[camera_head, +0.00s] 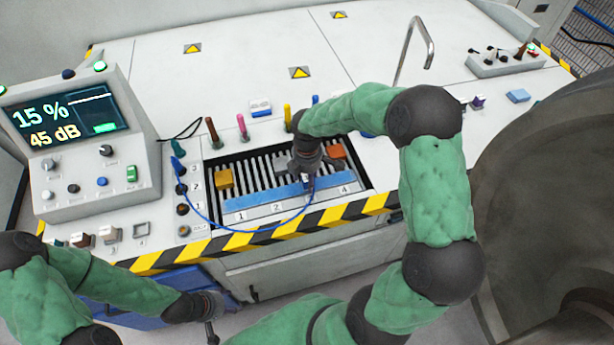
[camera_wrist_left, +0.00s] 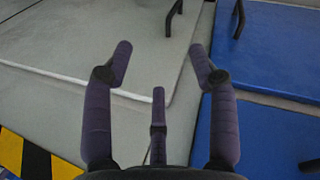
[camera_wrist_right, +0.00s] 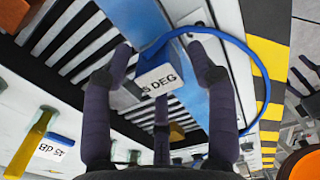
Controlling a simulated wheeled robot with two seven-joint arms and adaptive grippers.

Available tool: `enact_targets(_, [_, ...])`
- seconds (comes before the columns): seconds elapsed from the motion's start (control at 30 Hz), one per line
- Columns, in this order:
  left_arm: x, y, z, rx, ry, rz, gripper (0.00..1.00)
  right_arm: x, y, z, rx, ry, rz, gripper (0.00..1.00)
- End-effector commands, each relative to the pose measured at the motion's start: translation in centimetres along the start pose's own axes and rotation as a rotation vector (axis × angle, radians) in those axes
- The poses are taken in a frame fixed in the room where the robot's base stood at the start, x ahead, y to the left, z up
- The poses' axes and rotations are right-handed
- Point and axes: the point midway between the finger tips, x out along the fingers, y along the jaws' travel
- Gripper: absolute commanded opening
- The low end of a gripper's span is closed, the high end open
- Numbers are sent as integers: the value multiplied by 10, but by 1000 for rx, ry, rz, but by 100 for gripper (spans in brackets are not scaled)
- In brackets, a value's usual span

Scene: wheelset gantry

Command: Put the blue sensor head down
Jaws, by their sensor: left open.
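The blue sensor head (camera_wrist_right: 168,58), with a white label ending in "5 DEG", is between the fingers of my right gripper (camera_wrist_right: 160,55). In the head view, the sensor head (camera_head: 306,179) is small and partly hidden by my right gripper (camera_head: 306,166). My right gripper appears shut on it, just over the blue strip (camera_head: 262,197) at the front of the slatted bay. I cannot tell whether the head touches the strip. A blue cable (camera_head: 225,229) loops from it to the left panel. My left gripper (camera_wrist_left: 160,50) is open and empty, low before the bench (camera_head: 217,304).
Yellow (camera_head: 224,178) and orange (camera_head: 336,152) blocks sit in the slatted bay. Number labels mark the strip's front. Coloured upright handles stand behind the bay. A display console (camera_head: 82,135) is at left. The bench top (camera_head: 240,80) behind is mostly clear.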

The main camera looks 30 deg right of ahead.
Motion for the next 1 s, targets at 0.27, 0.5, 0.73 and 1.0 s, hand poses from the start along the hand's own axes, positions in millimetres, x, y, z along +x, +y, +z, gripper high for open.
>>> enact_targets(0.27, [-4, 2, 0, 0, 0, 0, 58, -11, 1, 0, 0, 0, 3, 58])
enact_targets(0.5, [-20, 7, 1, 0, 0, 0, 58, -56, 1, 0, 1, 0, 4, 58])
enact_targets(0.73, [-32, 12, 1, 0, 0, 0, 58, -99, 0, 0, 1, 0, 2, 58])
enact_targets(1.0, [-38, 14, 2, 0, 0, 0, 58, -122, 0, 0, 0, 0, 1, 58])
